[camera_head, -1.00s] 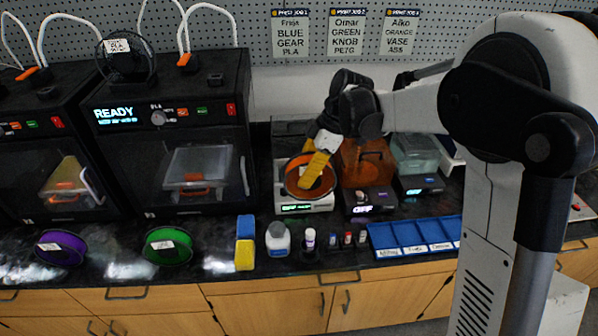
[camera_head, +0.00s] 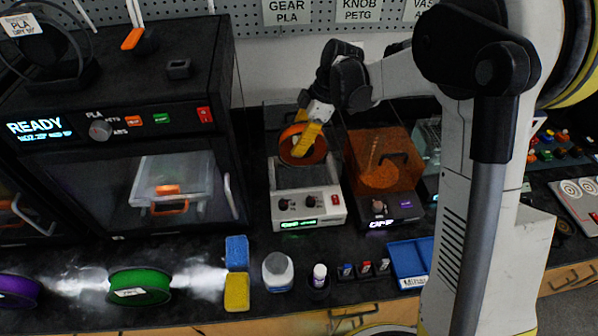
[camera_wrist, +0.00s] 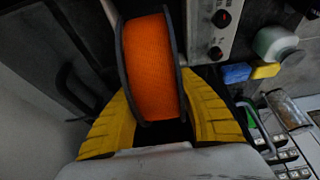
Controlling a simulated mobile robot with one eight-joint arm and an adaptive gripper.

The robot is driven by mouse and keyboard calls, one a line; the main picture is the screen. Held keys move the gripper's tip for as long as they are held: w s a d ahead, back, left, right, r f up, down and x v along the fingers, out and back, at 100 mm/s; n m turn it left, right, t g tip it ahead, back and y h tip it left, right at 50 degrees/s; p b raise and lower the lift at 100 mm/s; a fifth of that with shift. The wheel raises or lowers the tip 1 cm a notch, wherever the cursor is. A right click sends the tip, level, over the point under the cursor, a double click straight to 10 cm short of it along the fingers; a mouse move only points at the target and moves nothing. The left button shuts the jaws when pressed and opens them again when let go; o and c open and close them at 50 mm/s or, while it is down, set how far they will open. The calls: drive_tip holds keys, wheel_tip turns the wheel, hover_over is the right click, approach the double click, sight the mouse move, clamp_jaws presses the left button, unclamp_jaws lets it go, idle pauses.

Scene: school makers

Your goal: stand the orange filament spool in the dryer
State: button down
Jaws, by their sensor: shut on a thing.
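The orange filament spool (camera_head: 302,150) is in my gripper (camera_head: 308,132), whose yellow fingers are shut on it. In the wrist view the spool (camera_wrist: 152,68), orange with dark flanges, sits upright between the two yellow fingers of my gripper (camera_wrist: 165,110). In the head view the spool is over the back part of a white box-shaped unit (camera_head: 300,213) with knobs and a green display, which looks like the dryer. Its open dark bay (camera_head: 305,177) is partly hidden by the spool. I cannot tell whether the spool touches the bay.
To the right is a unit with an orange see-through cover (camera_head: 385,160). A printer reading READY (camera_head: 120,130) stands left.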

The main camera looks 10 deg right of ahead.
sight(297, 164)
wheel_tip(297, 164, down, 8)
drive_tip(key=b, duration=0.3)
drive_tip(key=shift+f, duration=0.15)
drive_tip(key=shift+f, duration=0.1)
drive_tip(key=shift+f, duration=0.15)
drive_tip(key=c, duration=0.9)
unclamp_jaws()
drive_tip(key=shift+c, duration=0.2)
